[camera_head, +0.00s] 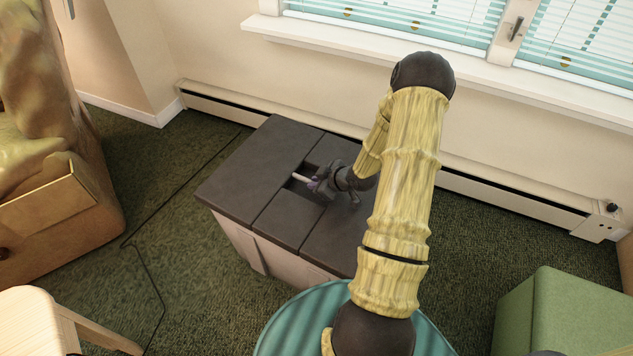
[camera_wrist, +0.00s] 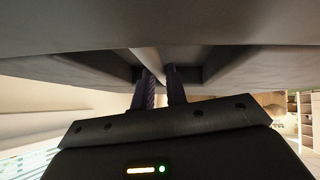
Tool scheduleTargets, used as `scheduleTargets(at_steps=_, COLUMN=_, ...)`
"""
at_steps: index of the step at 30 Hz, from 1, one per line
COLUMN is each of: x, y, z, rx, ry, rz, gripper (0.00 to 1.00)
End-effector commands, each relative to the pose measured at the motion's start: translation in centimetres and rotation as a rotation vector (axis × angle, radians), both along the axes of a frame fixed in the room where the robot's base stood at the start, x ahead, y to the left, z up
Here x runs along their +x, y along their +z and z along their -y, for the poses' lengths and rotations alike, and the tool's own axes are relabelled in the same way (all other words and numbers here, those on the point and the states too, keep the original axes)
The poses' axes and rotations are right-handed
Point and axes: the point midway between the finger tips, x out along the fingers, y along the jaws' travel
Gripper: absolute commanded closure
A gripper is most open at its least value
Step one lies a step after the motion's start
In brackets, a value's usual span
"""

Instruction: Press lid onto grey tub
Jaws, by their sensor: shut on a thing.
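The grey tub (camera_head: 246,246) stands on the carpet by the wall, with a pale body. Its dark grey lid (camera_head: 247,163) lies over the top and has grooves and a recess in the middle. A light bar (camera_head: 302,178) spans the recess. My gripper (camera_head: 313,183) reaches into the recess from the right and is shut on the bar. In the wrist view, the two dark fingers (camera_wrist: 161,88) close around the light bar (camera_wrist: 148,60), with the lid's underside-like grey surface (camera_wrist: 60,25) filling the top. My arm hides the lid's right part, so its seating there cannot be told.
A wooden stool (camera_head: 40,315) and a brown cabinet-like piece (camera_head: 50,225) stand at the left. A green block seat (camera_head: 565,310) is at the lower right. A baseboard heater (camera_head: 510,203) runs along the wall behind the tub. A dark cable (camera_head: 150,270) lies on the carpet.

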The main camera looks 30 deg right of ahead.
Motion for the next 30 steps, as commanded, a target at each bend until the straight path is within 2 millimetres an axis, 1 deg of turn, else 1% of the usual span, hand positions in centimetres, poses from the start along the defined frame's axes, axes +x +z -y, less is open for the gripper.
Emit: scheduleTargets(at_steps=30, x=0.06, y=-0.72, z=-0.04, rx=0.0, ry=0.0, rz=0.002, gripper=1.0)
